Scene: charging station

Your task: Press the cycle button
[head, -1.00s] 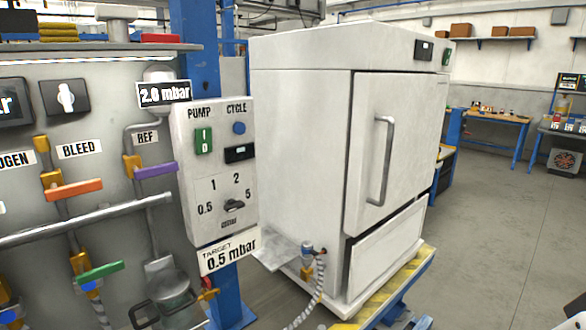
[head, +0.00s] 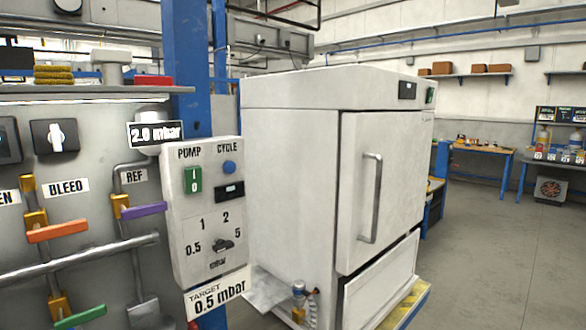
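The cycle button (head: 229,168) is a round blue button under the word CYCLE, at the upper right of a light grey control box (head: 180,240). A green PUMP switch (head: 193,180) marked 1 and 0 sits to its left. A small black display (head: 230,191) is just below the button. Lower down is a black selector knob (head: 223,244) among the marks 0.5, 1, 2 and 5 mbar; its exact setting is hard to tell. My gripper is not in view, and nothing covers the button.
A gauge display (head: 155,134) reads about 2.0 mbar. A target label (head: 217,293) reads 0.5 mbar. Valves with orange (head: 57,232), purple (head: 144,210) and green (head: 80,317) handles are at left. A large white cabinet (head: 290,190) stands close right of the box. Open floor (head: 510,260) lies farther right.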

